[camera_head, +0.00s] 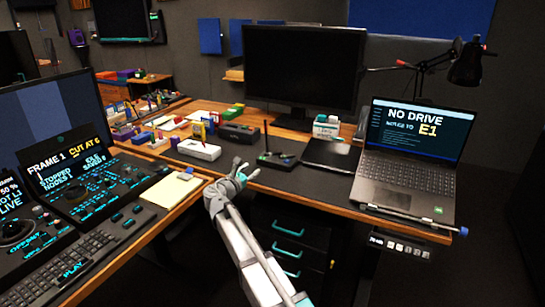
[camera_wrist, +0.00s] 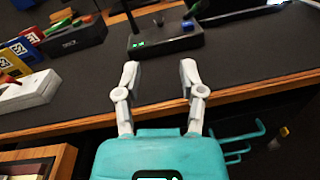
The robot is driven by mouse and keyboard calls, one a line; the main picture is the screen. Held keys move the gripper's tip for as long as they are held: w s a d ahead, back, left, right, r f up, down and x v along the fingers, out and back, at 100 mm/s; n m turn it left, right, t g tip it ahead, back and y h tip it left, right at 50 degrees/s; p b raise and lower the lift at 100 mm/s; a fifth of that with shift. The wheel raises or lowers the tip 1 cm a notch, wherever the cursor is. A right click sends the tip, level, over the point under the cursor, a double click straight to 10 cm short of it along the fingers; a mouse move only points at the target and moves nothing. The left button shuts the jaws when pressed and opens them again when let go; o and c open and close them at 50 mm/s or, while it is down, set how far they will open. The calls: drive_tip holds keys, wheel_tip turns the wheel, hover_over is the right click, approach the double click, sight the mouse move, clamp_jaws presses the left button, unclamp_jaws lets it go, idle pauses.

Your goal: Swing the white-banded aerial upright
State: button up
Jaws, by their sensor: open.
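A low black box (camera_head: 278,159) with a thin dark aerial (camera_head: 266,138) standing near its left end sits on the desk, just right of and beyond my gripper in the head view. I cannot make out a white band clearly on either. My gripper (camera_head: 247,169) is open and empty near the desk's front edge; its fingers (camera_wrist: 160,68) point toward the box without touching it.
A black pad (camera_head: 331,155) and an open laptop (camera_head: 410,150) lie to the right. A white box (camera_head: 198,149) and another dark box (camera_head: 239,132) stand to the left. A large monitor (camera_head: 303,65) stands behind. The dark desk mat before the box is clear.

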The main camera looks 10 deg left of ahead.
sight(273, 154)
drive_tip(key=x, duration=1.2)
drive_tip(key=shift+w+d, duration=0.2)
drive_tip(key=shift+w, duration=0.15)
clamp_jaws()
